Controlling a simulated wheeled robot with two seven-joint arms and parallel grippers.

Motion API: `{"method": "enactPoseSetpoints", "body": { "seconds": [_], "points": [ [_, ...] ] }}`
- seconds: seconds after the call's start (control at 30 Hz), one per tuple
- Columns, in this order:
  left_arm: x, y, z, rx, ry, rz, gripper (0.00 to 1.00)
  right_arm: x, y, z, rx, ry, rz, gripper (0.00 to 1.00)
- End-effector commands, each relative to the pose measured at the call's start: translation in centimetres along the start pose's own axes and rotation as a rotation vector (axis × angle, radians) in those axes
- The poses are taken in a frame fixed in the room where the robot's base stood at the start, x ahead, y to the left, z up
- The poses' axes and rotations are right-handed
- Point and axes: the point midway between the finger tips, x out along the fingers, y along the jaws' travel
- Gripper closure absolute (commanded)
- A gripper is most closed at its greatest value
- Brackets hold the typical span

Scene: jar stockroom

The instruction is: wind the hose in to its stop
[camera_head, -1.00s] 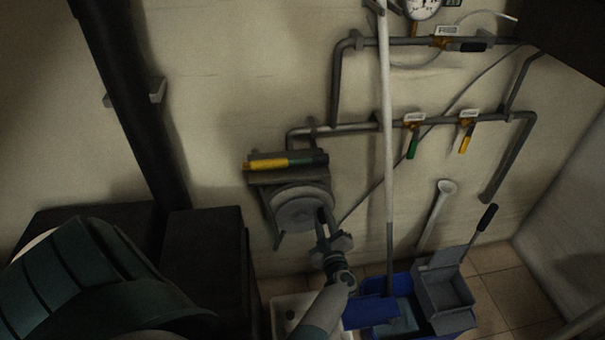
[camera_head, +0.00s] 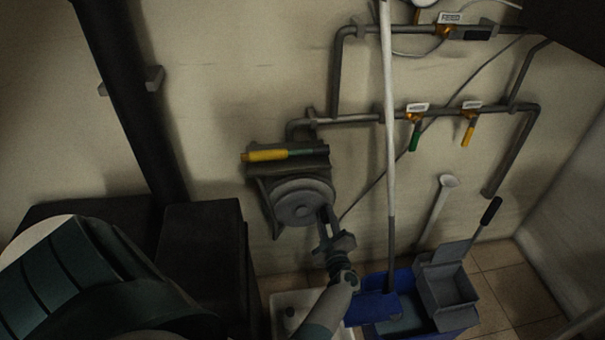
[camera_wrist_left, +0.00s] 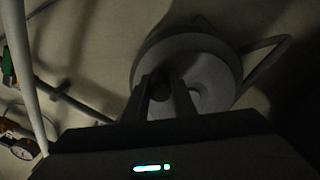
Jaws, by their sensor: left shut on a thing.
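The grey round hose reel (camera_head: 294,190) is mounted on the wall, with its disc facing me. It also shows in the left wrist view (camera_wrist_left: 211,73). My left gripper (camera_head: 326,211) reaches up to the right side of the disc. In the left wrist view the fingers (camera_wrist_left: 164,88) are shut on a small dark knob (camera_wrist_left: 160,78) on the reel's face, which looks like its crank handle. The fingers hide part of it. I cannot make out the hose clearly or how much of it is wound. My right gripper is not in view.
A yellow and dark bar (camera_head: 267,155) lies across the reel's top. Pipes with green and yellow valve handles (camera_head: 415,137) run to the right. A blue mop bucket (camera_head: 446,319) with a pale upright pole (camera_head: 388,150) stands close right of my forearm. Dark boxes (camera_head: 200,250) stand left.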

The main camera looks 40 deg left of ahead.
Motion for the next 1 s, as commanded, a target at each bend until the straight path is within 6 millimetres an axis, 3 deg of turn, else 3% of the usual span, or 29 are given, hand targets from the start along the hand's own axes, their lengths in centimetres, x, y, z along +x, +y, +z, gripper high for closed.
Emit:
{"method": "enactPoseSetpoints", "body": {
  "seconds": [0.03, 0.1, 0.13, 0.57, 1.0],
  "points": [
    [-0.2, -0.5, 0.4, 0.003, -0.009, -0.006, 0.71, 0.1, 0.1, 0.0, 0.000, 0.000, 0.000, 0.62],
    [-0.2, -0.5, 0.3, 0.003, -0.009, -0.006, 0.54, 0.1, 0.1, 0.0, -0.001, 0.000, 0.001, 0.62],
    [-0.2, -0.5, 0.3, 0.003, -0.008, -0.005, 0.53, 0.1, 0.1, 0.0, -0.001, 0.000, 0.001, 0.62],
    [-0.6, -0.3, 0.1, 0.002, -0.005, -0.003, 0.53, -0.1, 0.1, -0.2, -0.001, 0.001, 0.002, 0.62],
    [-4.6, -0.3, 0.4, 0.002, -0.012, -0.005, 0.53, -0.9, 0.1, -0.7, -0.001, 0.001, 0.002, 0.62]
  ]
}}
